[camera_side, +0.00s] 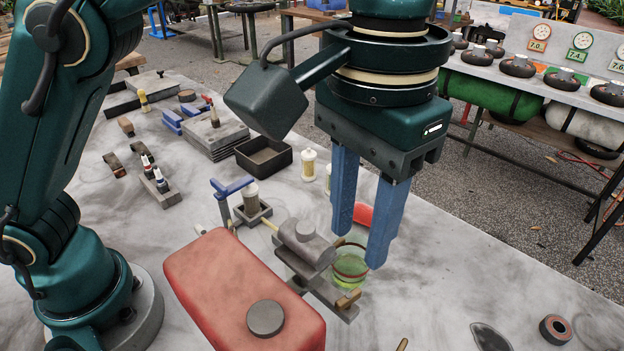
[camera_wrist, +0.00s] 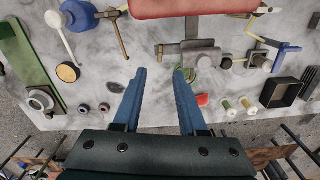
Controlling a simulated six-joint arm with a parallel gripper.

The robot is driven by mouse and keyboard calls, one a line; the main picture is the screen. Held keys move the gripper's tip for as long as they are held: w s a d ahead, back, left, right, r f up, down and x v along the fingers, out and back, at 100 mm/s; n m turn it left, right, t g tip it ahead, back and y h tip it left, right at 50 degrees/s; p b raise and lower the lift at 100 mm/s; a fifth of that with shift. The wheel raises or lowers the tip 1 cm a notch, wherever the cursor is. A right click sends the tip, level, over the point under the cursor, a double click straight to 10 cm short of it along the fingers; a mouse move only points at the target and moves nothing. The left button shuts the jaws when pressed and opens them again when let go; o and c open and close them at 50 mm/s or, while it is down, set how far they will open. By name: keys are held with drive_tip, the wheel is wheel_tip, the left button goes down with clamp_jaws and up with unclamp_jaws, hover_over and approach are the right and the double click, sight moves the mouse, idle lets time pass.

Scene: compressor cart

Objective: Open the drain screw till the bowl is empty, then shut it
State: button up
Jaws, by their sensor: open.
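The clear green bowl (camera_side: 350,267) with reddish rings hangs beside a grey metal body (camera_side: 305,243) in the side view. Yellow-green liquid seems to show inside, but its level is hard to tell. A small brass piece (camera_side: 348,299), possibly the drain screw, shows low by the bowl; its setting cannot be told. My gripper (camera_side: 360,245) is open and empty, its blue fingers pointing down above and beside the bowl, one overlapping it in the picture. In the wrist view, my gripper (camera_wrist: 160,72) has bare table between its fingertips, and the bowl (camera_wrist: 189,75) shows by the right fingertip.
A red tank (camera_side: 240,290) stands close in front of the metal body. A red piece (camera_side: 364,214) lies behind the fingers. Cream spools (camera_side: 309,165) and a black tray (camera_side: 263,157) stand farther back. The table to the right is mostly clear, with a black ring (camera_side: 555,329).

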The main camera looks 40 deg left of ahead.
sight(349, 296)
drive_tip(key=shift+f, duration=4.75)
clamp_jaws()
